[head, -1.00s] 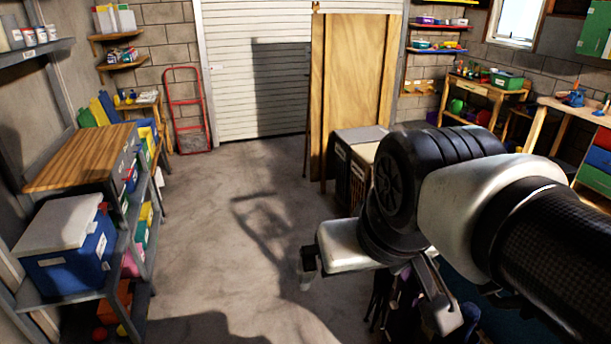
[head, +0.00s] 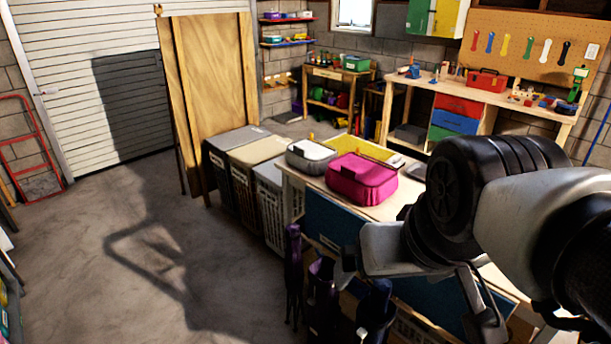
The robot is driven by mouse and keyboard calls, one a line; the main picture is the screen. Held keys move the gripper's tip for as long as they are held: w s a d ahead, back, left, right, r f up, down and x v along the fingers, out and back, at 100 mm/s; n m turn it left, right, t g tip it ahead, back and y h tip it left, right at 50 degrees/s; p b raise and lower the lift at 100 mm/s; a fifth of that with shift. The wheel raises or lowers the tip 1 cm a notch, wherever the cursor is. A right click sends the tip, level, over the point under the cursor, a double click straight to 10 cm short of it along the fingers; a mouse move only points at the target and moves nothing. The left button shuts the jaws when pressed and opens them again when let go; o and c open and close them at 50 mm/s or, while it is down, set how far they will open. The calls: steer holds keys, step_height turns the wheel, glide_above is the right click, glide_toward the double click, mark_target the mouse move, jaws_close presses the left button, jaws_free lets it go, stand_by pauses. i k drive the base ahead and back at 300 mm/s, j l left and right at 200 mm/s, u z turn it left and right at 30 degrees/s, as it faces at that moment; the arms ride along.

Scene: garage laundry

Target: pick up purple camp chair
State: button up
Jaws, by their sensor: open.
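Dark folded camp chairs stand upright at the bottom middle, left of a wooden-topped table. The purple camp chair (head: 321,290) appears to be the middle one of the bunch. A dark upright bundle (head: 293,270) stands to its left and a dark blue one (head: 376,304) to its right. Their lower ends are cut off or in shadow. My gripper (head: 415,292) is open, its fingers spread, above and to the right of the purple chair. Nothing shows between the fingers. My gripper hides part of the table side behind it.
Several laundry baskets (head: 268,195) and a wooden panel (head: 210,100) stand behind. A workbench (head: 470,95) lines the back right.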

mark_target(294, 270)
steer(key=z, duration=0.45)
steer(key=i+j+z, duration=0.15)
steer(key=z, duration=0.2)
steer(key=i+j+z, duration=0.1)
steer(key=j+z, duration=0.55)
steer(key=i+j+z, duration=0.15)
steer(key=j, duration=0.45)
steer(key=j+z, duration=0.15)
steer(key=j, duration=0.4)
steer(key=i+j, duration=0.1)
steer(key=j, duration=1.05)
